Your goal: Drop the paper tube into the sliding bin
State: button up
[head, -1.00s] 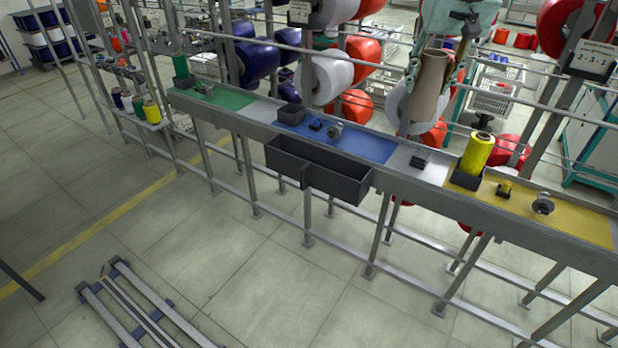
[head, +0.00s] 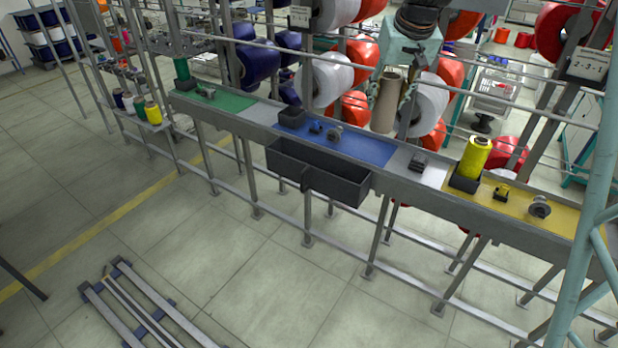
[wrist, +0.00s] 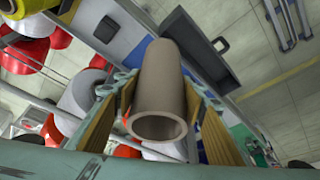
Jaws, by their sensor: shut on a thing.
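The paper tube (head: 386,102) is a tan, slightly tapered hollow cylinder. It hangs near upright above the rail, behind the blue section in the head view. My gripper (head: 389,84) is shut around it. The wrist view shows the tube (wrist: 158,85) between the two fingers, its open end toward the camera. The sliding bin (head: 318,170) is a dark two-compartment box on the front of the rail, below the blue mat. It also shows in the wrist view (wrist: 190,45), beyond the tube. The tube is up and to the right of the bin in the head view, apart from it.
The rail carries a green mat (head: 222,98), a blue mat (head: 350,146) with small fittings, and a yellow mat (head: 560,218). A yellow bobbin (head: 474,157) stands in a dark holder. Horizontal bars and red, white and blue spools stand behind.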

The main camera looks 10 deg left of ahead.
jog(key=w+a+f+n+p, duration=0.2)
jog(key=w+a+f, duration=0.4)
jog(key=a+f, duration=0.3)
jog(key=n+y+p, duration=0.1)
jog(key=p, duration=0.2)
send_near(321, 153)
jog(key=s+r, duration=0.1)
jog(key=r, duration=0.1)
jog(key=shift+a+f+n, duration=0.3)
jog(key=shift+a+f, duration=0.45)
jog(key=shift+a, duration=0.05)
jog(key=shift+f, duration=0.1)
jog(key=shift+f+b, duration=1.15)
jog(key=shift+f, duration=1.7)
jog(key=o, duration=0.9)
jog(key=shift+o, duration=0.2)
